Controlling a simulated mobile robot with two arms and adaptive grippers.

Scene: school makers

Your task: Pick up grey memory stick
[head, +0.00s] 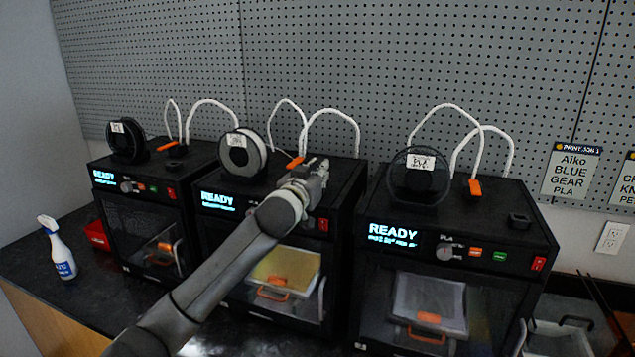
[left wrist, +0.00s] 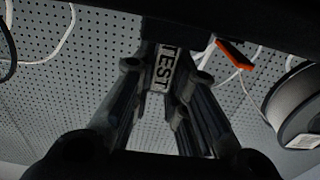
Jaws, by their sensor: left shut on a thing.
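My left gripper (head: 319,165) reaches in from the left, over the top front right part of the middle printer (head: 345,180). In the left wrist view its two dark fingers (left wrist: 163,82) are shut on a small grey memory stick (left wrist: 162,70). The stick has a light label reading TEST and sits between the fingertips. In the head view the stick is too small or hidden by the gripper to make out. My right gripper is not in view.
A left printer (head: 160,190) and a right printer (head: 520,225) flank the middle one, all showing READY. Filament spools (head: 241,154) and white tubes (head: 335,112) rise from their tops. A pegboard (head: 350,50) stands behind. A spray bottle (head: 57,250) and red bin (head: 97,235) stand at left.

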